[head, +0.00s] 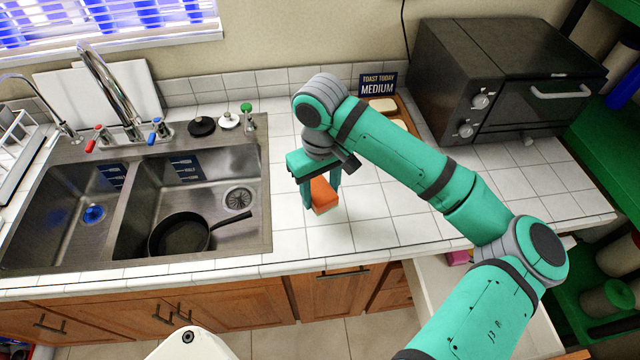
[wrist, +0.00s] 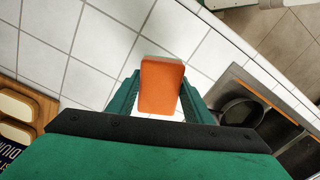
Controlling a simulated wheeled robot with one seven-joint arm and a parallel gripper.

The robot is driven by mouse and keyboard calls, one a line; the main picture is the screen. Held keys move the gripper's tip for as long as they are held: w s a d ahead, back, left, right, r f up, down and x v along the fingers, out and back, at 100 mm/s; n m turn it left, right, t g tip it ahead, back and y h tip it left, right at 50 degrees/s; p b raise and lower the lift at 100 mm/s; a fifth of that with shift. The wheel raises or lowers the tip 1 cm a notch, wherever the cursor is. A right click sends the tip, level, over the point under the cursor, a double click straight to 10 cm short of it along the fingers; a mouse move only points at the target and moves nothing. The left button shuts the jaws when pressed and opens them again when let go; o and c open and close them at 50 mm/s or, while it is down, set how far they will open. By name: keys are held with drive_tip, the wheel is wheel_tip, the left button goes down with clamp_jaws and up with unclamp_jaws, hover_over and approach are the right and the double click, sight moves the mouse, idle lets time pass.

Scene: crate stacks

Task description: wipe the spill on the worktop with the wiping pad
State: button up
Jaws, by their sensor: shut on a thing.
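My gripper (head: 322,182) is shut on an orange wiping pad (head: 322,195) above the white tiled worktop (head: 375,228), just right of the sink. In the wrist view the pad (wrist: 161,86) sits between the two green fingers of my gripper (wrist: 158,95). I cannot tell whether the pad's underside touches the tiles. No spill shows clearly on the visible tiles; part of the worktop is hidden behind my arm and gripper.
A double steel sink (head: 262,215) with a black frying pan (head: 180,236) lies left. A dark toaster oven (head: 500,80) stands back right. A "TOAST TODAY MEDIUM" sign (head: 377,85) and a wooden tray with bread (head: 384,105) stand behind my arm. The front tiles are clear.

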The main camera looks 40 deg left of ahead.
drive_tip(key=shift+r, duration=1.25)
drive_tip(key=shift+w, duration=0.15)
drive_tip(key=shift+d, duration=0.1)
